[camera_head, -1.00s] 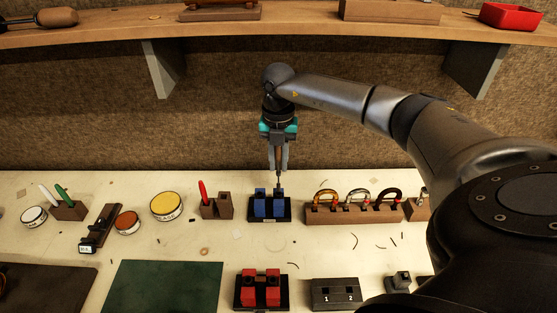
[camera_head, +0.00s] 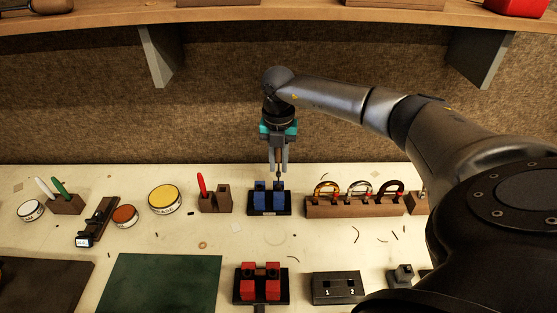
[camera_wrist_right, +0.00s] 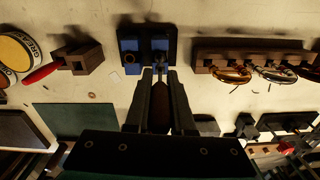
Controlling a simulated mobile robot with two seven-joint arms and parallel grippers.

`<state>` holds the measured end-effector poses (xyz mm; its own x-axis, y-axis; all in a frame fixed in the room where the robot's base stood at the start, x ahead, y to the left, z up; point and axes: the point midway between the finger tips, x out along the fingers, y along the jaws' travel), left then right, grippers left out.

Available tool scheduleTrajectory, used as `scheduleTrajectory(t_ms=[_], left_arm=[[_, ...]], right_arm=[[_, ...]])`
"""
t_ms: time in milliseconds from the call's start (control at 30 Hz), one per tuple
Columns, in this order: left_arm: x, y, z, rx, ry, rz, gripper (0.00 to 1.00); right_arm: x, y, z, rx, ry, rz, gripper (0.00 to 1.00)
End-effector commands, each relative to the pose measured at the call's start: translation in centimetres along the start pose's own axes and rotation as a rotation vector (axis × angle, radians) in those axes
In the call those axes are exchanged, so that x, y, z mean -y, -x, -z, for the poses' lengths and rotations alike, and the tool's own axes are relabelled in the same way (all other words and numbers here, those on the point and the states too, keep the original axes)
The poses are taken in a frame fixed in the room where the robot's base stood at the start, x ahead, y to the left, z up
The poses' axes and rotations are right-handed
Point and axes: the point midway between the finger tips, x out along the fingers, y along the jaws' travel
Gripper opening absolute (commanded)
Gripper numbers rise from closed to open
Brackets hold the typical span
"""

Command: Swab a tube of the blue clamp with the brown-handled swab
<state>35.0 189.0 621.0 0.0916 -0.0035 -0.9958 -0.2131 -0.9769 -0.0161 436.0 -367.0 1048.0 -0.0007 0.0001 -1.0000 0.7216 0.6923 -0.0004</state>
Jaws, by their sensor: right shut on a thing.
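The blue clamp (camera_head: 270,201) stands on a dark base in the middle of the bench, with two blue blocks side by side. It also shows at the top of the right wrist view (camera_wrist_right: 131,58). My right gripper (camera_head: 279,170) points down above the clamp and is shut on the brown-handled swab (camera_wrist_right: 160,108). The swab is upright, and its dark lower end is at the clamp's right block. I cannot tell how far it is inside a tube there. My left gripper is not in view.
A wooden block with a red-handled tool (camera_head: 212,200) stands left of the clamp. A wooden rack (camera_head: 352,208) with several curved tubes is close on its right. A red clamp (camera_head: 260,284) stands in front. A shelf (camera_head: 300,22) runs above the bench.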

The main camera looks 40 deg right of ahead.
Motion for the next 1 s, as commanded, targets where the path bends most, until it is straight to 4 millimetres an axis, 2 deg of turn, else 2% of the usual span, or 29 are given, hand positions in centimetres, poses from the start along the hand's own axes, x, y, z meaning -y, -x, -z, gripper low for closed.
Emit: scheduleTrajectory(t_ms=[600,1000], left_arm=[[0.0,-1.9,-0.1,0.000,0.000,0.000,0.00],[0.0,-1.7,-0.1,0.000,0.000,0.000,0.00]], right_arm=[[0.0,-3.1,0.0,0.000,0.001,0.000,0.00],[0.0,-2.9,0.0,0.000,0.000,-0.001,0.00]])
